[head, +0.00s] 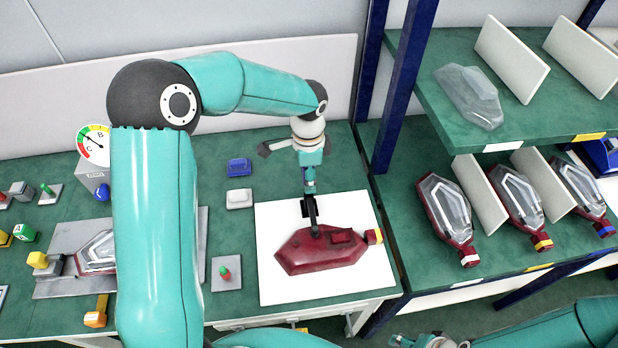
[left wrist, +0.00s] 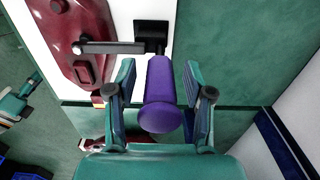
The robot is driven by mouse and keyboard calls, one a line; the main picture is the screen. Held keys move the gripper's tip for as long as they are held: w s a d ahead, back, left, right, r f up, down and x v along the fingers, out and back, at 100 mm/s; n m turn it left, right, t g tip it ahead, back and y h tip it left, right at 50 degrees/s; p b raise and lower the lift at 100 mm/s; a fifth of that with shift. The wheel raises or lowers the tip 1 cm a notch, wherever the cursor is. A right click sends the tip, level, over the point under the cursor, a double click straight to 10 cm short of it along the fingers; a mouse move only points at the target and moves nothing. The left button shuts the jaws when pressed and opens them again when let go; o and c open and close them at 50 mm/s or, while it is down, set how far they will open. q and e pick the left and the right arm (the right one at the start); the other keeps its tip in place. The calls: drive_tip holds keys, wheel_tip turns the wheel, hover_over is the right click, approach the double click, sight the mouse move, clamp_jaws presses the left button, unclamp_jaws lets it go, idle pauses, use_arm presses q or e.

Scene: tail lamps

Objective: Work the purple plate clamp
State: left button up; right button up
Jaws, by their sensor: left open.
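The plate clamp has a purple handle (left wrist: 160,95), a black base (left wrist: 151,32) and a grey arm (left wrist: 108,47) that reaches over the dark red lamp housing (left wrist: 72,40). In the head view the black clamp (head: 309,208) stands beside the housing (head: 318,252) on a white plate (head: 277,212). My left gripper (head: 309,175) is above the clamp. In the left wrist view my left gripper (left wrist: 159,72) is open, with one finger on each side of the handle and visible gaps. Whether the arm's tip touches the housing is unclear. My right gripper (head: 425,342) is partly cut off at the bottom edge.
A blue block (head: 239,167) and a white block (head: 240,198) lie left of the plate. A dial gauge (head: 93,145) and several small coloured pieces stand farther left. A shelf rack (head: 505,135) with lamps and white dividers stands right.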

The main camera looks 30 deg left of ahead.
use_arm(q)
drive_tip(key=shift+w, duration=0.1)
clamp_jaws()
drive_tip(key=shift+a, duration=0.1)
idle(0.3)
